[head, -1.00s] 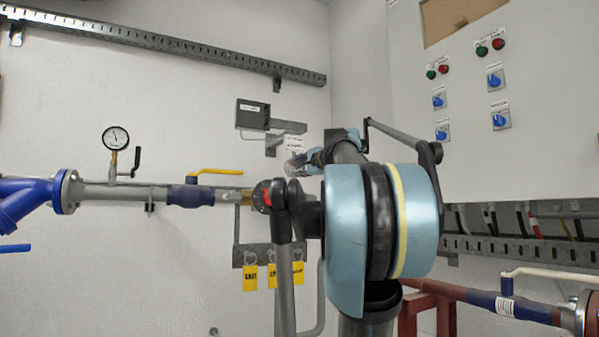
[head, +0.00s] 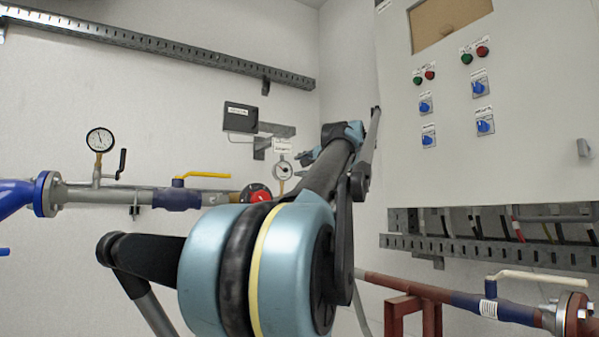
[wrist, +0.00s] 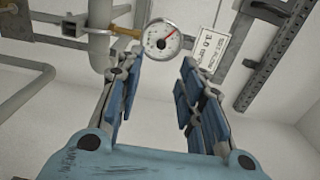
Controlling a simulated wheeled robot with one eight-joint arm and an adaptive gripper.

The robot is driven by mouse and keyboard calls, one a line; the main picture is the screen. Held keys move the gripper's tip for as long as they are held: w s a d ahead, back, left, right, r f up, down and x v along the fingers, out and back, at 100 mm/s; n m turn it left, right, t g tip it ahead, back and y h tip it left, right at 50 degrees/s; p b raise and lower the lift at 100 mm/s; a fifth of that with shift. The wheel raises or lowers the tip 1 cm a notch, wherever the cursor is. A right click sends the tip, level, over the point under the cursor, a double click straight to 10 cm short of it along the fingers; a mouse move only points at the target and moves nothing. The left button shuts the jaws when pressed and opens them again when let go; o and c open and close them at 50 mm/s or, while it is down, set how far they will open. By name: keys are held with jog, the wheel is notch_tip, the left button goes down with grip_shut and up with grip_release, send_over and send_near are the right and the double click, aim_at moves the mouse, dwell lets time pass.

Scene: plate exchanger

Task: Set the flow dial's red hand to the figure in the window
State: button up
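The flow dial (wrist: 163,42) is a round white gauge with a red hand pointing to the upper right in the wrist view; its figures are too small to read. In the head view the dial (head: 283,170) is small, on the back wall. A white card (wrist: 206,50) beside it bears small print, with what looks like 3.0. My gripper (wrist: 160,75) is open and empty, its blue-padded fingers spread below and either side of the dial, apparently not touching it.
A dark box (head: 240,118) with a white label hangs above the dial. Blue and grey pipework with a yellow lever (head: 205,175) and a pressure gauge (head: 100,140) runs at left. A control cabinet (head: 440,150) stands at right. Slotted rail (wrist: 272,50) lies right of the card.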

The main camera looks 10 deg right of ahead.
jog(key=shift+s+d, duration=0.1)
jog(key=shift+s, duration=0.15)
jog(key=s+d+n, duration=0.2)
jog(key=s+n, duration=0.2)
jog(key=s, duration=0.1)
jog(key=x, duration=1.7)
jog(key=shift+w+a, duration=0.2)
jog(key=shift+w, duration=0.05)
dwell(0.5)
jog(key=shift+c, duration=0.6)
